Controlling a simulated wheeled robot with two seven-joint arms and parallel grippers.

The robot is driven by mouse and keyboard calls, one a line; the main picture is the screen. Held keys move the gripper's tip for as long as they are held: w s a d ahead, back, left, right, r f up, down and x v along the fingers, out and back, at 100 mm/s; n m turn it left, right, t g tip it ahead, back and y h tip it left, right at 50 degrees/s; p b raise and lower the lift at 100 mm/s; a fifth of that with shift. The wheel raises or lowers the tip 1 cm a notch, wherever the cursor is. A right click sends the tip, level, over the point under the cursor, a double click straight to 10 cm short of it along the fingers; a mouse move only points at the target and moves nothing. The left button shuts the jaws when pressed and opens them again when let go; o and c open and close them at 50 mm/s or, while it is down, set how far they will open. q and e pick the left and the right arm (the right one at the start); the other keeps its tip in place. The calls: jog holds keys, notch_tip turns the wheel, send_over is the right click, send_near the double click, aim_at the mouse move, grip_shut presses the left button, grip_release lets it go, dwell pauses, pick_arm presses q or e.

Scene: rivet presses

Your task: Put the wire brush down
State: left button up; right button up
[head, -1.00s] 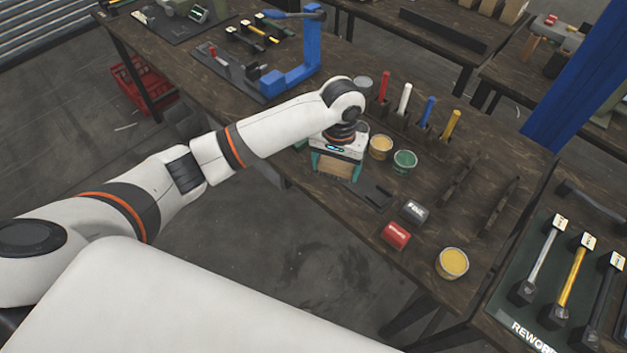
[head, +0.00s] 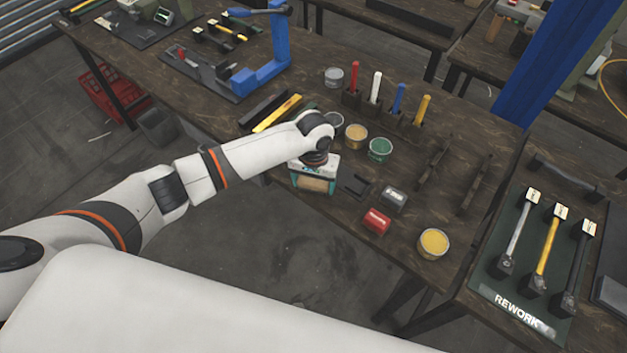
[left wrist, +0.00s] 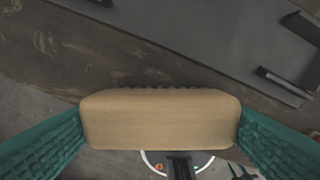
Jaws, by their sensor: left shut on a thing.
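The wire brush shows as a tan wooden block (left wrist: 158,120) in the left wrist view, with a row of dark bristles along its far edge. My left gripper (head: 314,184) is shut on the brush, with a teal finger at each end of the block. In the head view the brush (head: 313,185) is at the front edge of the dark wooden table (head: 400,215). Most of the bristles are hidden, and I cannot tell whether they touch anything. A dark flat holder (head: 356,186) lies just right of the gripper. My right gripper is not in view.
Tins of yellow (head: 356,137) and green (head: 380,150) stand behind the gripper. Upright coloured sticks (head: 398,97) stand further back. A blue press (head: 265,60) is at upper left.

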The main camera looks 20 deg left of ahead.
aim_at(314, 181)
pick_arm(q)
jog(key=o, duration=0.9)
notch_tip(314, 181, up, 12)
jog(key=shift+r+b, duration=0.15)
jog(key=shift+b, duration=0.15)
jog(key=shift+d, duration=0.1)
